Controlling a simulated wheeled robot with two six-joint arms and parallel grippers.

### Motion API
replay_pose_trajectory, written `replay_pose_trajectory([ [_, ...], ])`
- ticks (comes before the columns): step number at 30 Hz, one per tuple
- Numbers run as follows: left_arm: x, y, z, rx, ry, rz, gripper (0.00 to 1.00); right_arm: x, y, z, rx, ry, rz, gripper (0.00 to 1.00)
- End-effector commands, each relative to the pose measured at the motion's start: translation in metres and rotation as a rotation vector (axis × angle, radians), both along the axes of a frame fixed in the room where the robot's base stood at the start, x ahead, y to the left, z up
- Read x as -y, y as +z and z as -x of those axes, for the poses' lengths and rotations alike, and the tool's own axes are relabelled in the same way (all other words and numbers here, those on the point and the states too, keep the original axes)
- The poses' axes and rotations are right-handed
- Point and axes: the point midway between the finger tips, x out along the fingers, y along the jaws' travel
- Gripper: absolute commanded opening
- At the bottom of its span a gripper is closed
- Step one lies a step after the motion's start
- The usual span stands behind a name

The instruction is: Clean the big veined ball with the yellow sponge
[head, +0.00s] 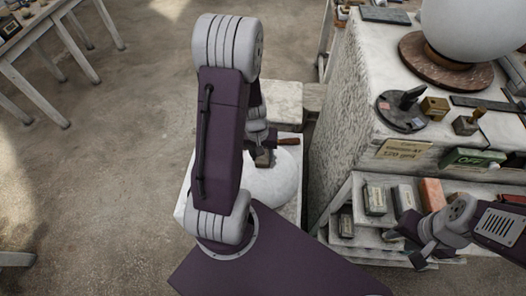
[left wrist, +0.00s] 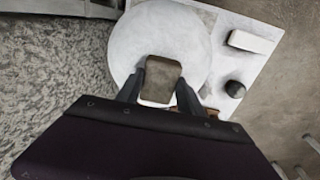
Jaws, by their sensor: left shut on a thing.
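A big white ball (head: 462,25) rests on a brown round base on the stone block at the upper right. Another pale round thing (head: 280,190) lies under my left arm, partly hidden by it; it also shows in the left wrist view (left wrist: 135,45). I cannot make out veins on either. My left gripper (head: 264,160) is shut on a dull grey-brown block (left wrist: 160,78), over the pale round thing; I cannot tell whether they touch. The block does not look clearly yellow. My right gripper (head: 418,255) is by the low shelves; its jaw state is unclear.
A white board (left wrist: 272,22) under the pale round thing carries a white block (left wrist: 250,41) and a dark round item (left wrist: 235,88). Shelves (head: 345,250) hold several blocks, one orange (head: 431,195). A brass-coloured block (head: 435,107) stands on the stone block. The floor at left is open.

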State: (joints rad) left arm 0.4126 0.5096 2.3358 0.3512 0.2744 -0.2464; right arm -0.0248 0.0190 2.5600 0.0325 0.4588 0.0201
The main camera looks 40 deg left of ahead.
Motion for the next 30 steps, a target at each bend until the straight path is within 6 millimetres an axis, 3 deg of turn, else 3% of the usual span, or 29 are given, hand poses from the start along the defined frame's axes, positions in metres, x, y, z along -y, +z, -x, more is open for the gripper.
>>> replay_pose_trajectory([
  [5,0.001,0.000,0.001,-0.003,0.000,0.001,0.12,0.000,0.000,0.000,0.000,0.000,0.000,0.36],
  [30,-0.019,-0.006,-0.036,0.001,0.000,0.000,0.12,0.000,0.013,0.000,0.000,0.000,0.000,0.36],
])
